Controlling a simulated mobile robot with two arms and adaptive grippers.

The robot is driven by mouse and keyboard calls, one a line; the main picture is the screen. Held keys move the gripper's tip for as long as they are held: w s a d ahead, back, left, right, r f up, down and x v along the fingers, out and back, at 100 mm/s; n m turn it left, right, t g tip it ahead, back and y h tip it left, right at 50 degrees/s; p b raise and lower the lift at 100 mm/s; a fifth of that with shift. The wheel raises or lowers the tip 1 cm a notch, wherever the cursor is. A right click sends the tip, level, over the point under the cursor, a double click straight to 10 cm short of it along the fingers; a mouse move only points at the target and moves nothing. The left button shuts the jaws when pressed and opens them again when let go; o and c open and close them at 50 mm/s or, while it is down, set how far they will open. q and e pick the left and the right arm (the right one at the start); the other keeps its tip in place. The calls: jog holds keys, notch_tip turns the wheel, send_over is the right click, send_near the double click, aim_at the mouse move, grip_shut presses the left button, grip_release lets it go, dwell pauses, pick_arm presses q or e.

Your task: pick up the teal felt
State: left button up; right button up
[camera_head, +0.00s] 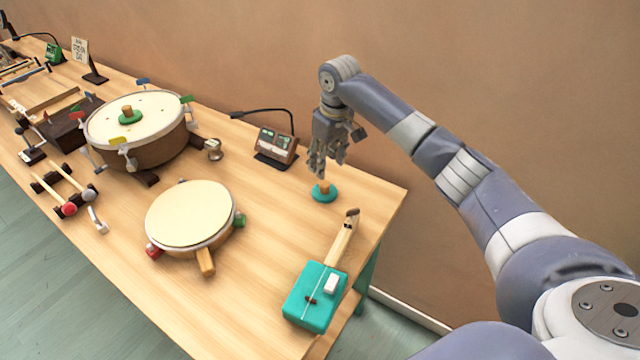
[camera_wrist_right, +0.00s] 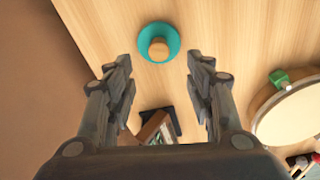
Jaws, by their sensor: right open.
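The teal felt (camera_head: 324,195) is a round teal disc with a wooden peg standing in its middle, on the table near the back right edge. It also shows in the right wrist view (camera_wrist_right: 172,40), at the top middle, beyond and between my fingertips. My right gripper (camera_head: 325,168) points down just above it, apart from it. In the right wrist view the right gripper (camera_wrist_right: 156,62) has its two fingers wide apart with nothing between them. My left gripper is not in view.
A teal box instrument with a wooden neck (camera_head: 316,294) lies in front of the felt. A metronome-like device (camera_head: 275,145) stands to its left. A flat drum (camera_head: 190,215) and a larger drum (camera_head: 140,128) stand further left. The wooden table (camera_head: 262,225) is bare around the felt.

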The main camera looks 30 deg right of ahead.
aim_at(325, 184)
notch_tip(325, 184, down, 3)
jog(key=shift+f, duration=0.1)
jog(key=shift+w+f, duration=0.15)
jog(key=shift+f, duration=0.2)
notch_tip(325, 184, down, 4)
jog(key=shift+r+p, duration=0.2)
jog(key=shift+p, duration=0.1)
jog(key=shift+w+f, duration=0.15)
jog(key=shift+f, duration=0.4)
jog(key=c, duration=1.2)
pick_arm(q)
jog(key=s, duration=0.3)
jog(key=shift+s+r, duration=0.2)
pick_arm(e)
grip_shut()
